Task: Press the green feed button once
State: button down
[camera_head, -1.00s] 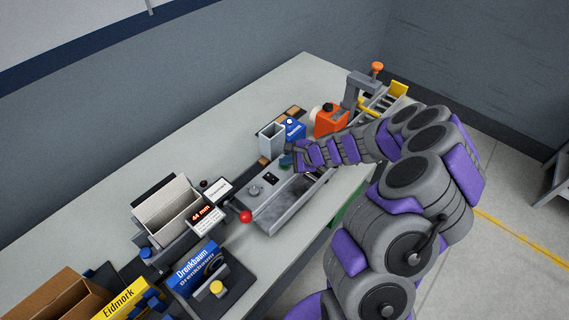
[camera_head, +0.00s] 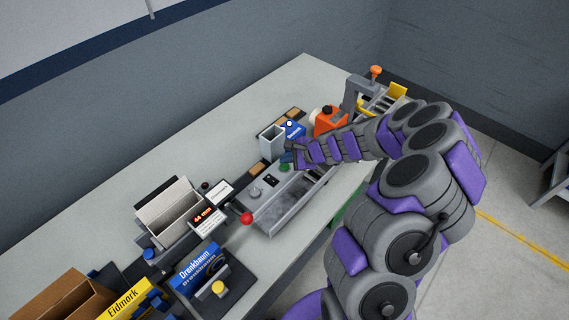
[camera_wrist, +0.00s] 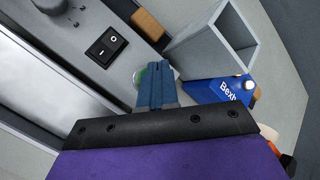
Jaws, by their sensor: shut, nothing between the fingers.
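The green feed button (camera_head: 284,168) shows on the grey machine panel, just below and left of my fingertips in the head view. In the wrist view the green button (camera_wrist: 141,76) is partly hidden behind my fingers. My gripper (camera_head: 287,158) is shut and empty at the far end of the panel. Its blue fingers lie together over the button in the wrist view (camera_wrist: 154,70). I cannot tell whether they touch it. A black rocker switch (camera_wrist: 107,47) and a grey knob (camera_head: 254,191) sit on the same panel.
A grey open-topped bin (camera_head: 271,140) and a blue box (camera_head: 293,130) stand close beyond the gripper. An orange container (camera_head: 327,119) stands to the right. A red ball knob (camera_head: 247,218) is at the machine's near end. The table's back left is clear.

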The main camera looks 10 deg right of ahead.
aim_at(286, 167)
notch_tip(286, 167, up, 5)
jog(key=p, duration=0.4)
dwell(0.4)
dwell(0.4)
jog(key=shift+a+r, duration=0.15)
jog(key=shift+r, duration=0.05)
jog(key=s+a+r+n+g+b, duration=0.1)
jog(key=s+a+r+n+g, duration=0.1)
jog(key=s+a+r+n, duration=0.5)
jog(key=s+a+r+n+g, duration=0.3)
jog(key=s+a+r+n, duration=0.1)
jog(key=s+r, duration=0.4)
jog(key=s+d+n+g+h, duration=0.1)
jog(key=s+d+n+h, duration=0.2)
jog(key=s, duration=1)
jog(key=s+d+r+n+g+h+b, duration=0.1)
jog(key=s+d+n+g+h, duration=0.1)
jog(key=s+d, duration=0.5)
jog(key=s+n+h, duration=0.1)
jog(key=s, duration=0.5)
jog(key=shift+s+d+h+b, duration=0.15)
jog(key=shift+d+h+b, duration=0.15)
jog(key=shift+d+h, duration=0.1)
